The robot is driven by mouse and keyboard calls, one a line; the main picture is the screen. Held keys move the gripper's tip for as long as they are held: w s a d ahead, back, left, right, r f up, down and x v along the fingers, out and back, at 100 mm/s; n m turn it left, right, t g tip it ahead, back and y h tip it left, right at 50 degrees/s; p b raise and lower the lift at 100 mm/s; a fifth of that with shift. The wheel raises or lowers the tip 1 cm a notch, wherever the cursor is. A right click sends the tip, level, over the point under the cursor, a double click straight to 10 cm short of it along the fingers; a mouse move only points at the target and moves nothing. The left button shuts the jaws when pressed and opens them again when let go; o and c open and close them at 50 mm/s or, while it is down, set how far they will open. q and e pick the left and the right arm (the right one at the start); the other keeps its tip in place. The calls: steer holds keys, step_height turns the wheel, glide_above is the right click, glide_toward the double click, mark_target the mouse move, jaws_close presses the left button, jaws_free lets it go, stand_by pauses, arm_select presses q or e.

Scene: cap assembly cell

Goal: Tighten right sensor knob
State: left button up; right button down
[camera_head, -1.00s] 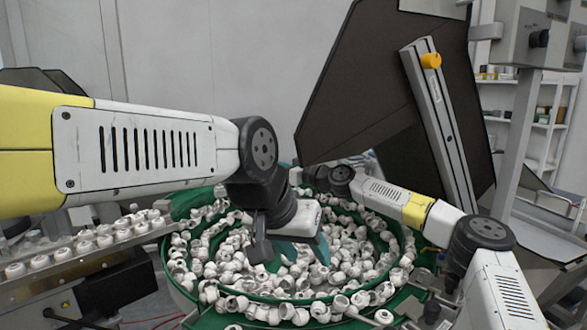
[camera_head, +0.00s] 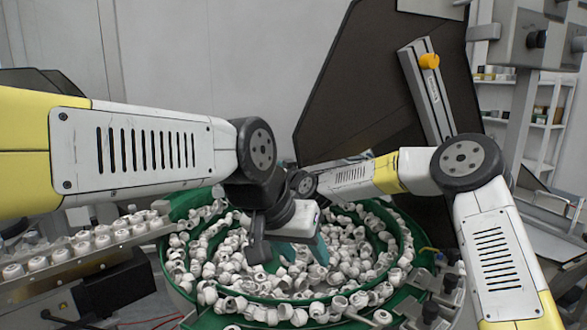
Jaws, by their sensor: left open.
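A round orange-yellow knob (camera_head: 429,61) sits near the top of a tilted grey bar (camera_head: 425,85) at the upper right. Whether this is the right sensor knob, I cannot tell. My left gripper (camera_head: 290,250) is open and points down over the bowl of white caps, well below and left of the knob. No cap is visibly held in it. My right arm comes in from the lower right and bends left below the knob. Its wrist end goes behind my left arm, so the right gripper is hidden.
A green round bowl feeder (camera_head: 172,268) full of white caps (camera_head: 370,255) fills the lower middle. A metal rail (camera_head: 105,260) carries caps on the left. A large dark panel (camera_head: 350,90) stands behind the bar. Grey equipment (camera_head: 530,40) is at the upper right.

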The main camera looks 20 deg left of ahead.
steer(key=shift+w+d+r+m+t+h, duration=0.1)
steer(key=shift+d+m+t+h, duration=0.05)
steer(key=shift+m+t+h, duration=0.35)
steer(key=shift+w+d+m+t+h, duration=0.1)
steer(key=shift+m+t+h, duration=0.3)
steer(key=shift+h, duration=0.2)
steer(key=c, duration=1)
jaws_free()
steer(key=v, duration=0.7)
steer(key=shift+s+d, duration=0.2)
steer(key=shift+s, duration=0.1)
